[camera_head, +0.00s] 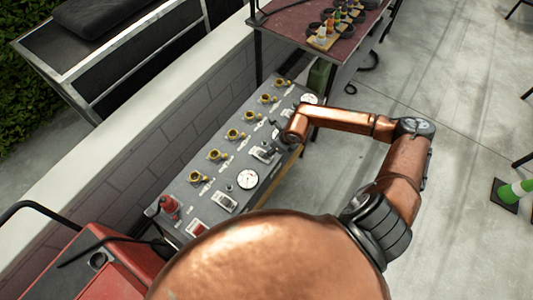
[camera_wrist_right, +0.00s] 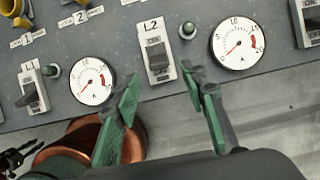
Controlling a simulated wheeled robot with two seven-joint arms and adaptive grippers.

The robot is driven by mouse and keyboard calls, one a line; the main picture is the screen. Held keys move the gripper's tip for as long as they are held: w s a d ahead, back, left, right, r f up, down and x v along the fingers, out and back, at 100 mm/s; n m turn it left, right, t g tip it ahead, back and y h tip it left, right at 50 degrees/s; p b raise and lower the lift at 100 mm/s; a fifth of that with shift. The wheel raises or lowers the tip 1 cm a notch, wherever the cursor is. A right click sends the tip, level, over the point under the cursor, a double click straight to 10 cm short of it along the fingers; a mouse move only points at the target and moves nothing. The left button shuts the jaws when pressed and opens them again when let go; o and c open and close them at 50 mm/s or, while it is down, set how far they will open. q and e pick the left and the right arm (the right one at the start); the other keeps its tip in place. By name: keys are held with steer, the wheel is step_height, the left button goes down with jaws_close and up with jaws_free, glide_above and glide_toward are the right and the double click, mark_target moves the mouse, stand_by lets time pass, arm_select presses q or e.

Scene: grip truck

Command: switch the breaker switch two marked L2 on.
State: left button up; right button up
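The breaker switch marked L2 (camera_wrist_right: 157,55) is a dark toggle in a pale plate, with an ON label above the toggle. The toggle seems tipped toward the lower part of its plate, away from ON. In the head view the same switch (camera_head: 262,153) sits on the grey control panel (camera_head: 180,190), beside my right gripper (camera_head: 279,136). In the right wrist view my right gripper (camera_wrist_right: 162,77) is open and empty, its green fingers just below the L2 switch, one to each side. Contact cannot be told.
Round gauges (camera_wrist_right: 92,80) and (camera_wrist_right: 238,43) flank L2. A dark green lamp (camera_wrist_right: 188,29) is close to its right. Another breaker (camera_wrist_right: 32,88) is at the left.

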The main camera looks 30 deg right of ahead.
steer(key=x, duration=0.6)
steer(key=shift+a+b, duration=0.1)
steer(key=shift+b, duration=0.2)
steer(key=shift+r, duration=0.1)
steer(key=shift+c, duration=0.2)
jaws_close()
